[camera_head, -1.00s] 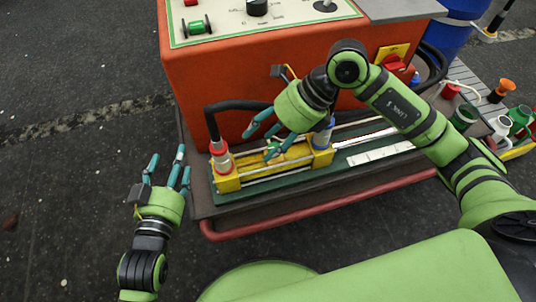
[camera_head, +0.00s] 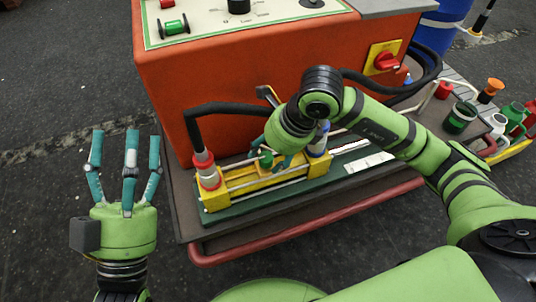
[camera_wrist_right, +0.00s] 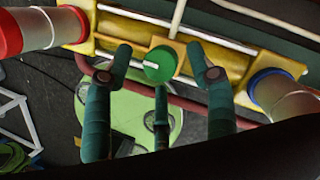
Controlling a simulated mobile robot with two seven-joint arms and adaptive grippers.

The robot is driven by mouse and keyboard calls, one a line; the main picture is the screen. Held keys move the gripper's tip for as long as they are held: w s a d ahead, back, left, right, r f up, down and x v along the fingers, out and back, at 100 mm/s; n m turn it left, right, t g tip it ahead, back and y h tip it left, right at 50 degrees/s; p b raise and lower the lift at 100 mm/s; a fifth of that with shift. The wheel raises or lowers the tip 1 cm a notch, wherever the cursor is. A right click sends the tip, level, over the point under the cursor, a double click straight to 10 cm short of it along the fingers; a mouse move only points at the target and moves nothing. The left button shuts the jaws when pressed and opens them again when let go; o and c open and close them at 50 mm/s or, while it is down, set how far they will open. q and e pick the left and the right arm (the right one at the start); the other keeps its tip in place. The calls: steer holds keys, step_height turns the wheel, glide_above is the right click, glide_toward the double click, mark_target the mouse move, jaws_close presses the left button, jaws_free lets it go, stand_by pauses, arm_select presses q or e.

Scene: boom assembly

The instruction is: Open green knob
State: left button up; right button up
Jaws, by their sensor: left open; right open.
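The green knob (camera_wrist_right: 159,64) is a round green disc with a white pointer mark, set on the yellow frame (camera_wrist_right: 215,57) in the right wrist view. It also shows in the head view (camera_head: 266,159), partly hidden by my right gripper. My right gripper (camera_wrist_right: 160,75) is open, with its teal fingers spread on both sides of the knob. I cannot tell whether they touch it. In the head view my right gripper (camera_head: 272,160) comes down over the yellow frame. My left gripper (camera_head: 125,150) is open and empty, fingers pointing up, left of the cart.
The orange machine box (camera_head: 235,80) stands behind the frame. A red-and-white connector (camera_head: 206,170) with a black hose and a blue-and-white connector (camera_head: 319,140) flank the knob. A red rail (camera_head: 300,230) runs along the front. Several bottles (camera_head: 497,123) stand at the right.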

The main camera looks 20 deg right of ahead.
steer(key=shift+w+a+f, duration=0.1)
steer(key=shift+a+f, duration=0.05)
steer(key=shift+f, duration=0.3)
steer(key=shift+r, duration=0.1)
steer(key=c, duration=1.1)
arm_select(q)
steer(key=shift+s+d+r+t+h, duration=0.1)
steer(key=shift+s+r+t+h, duration=0.3)
steer(key=shift+s+r, duration=0.25)
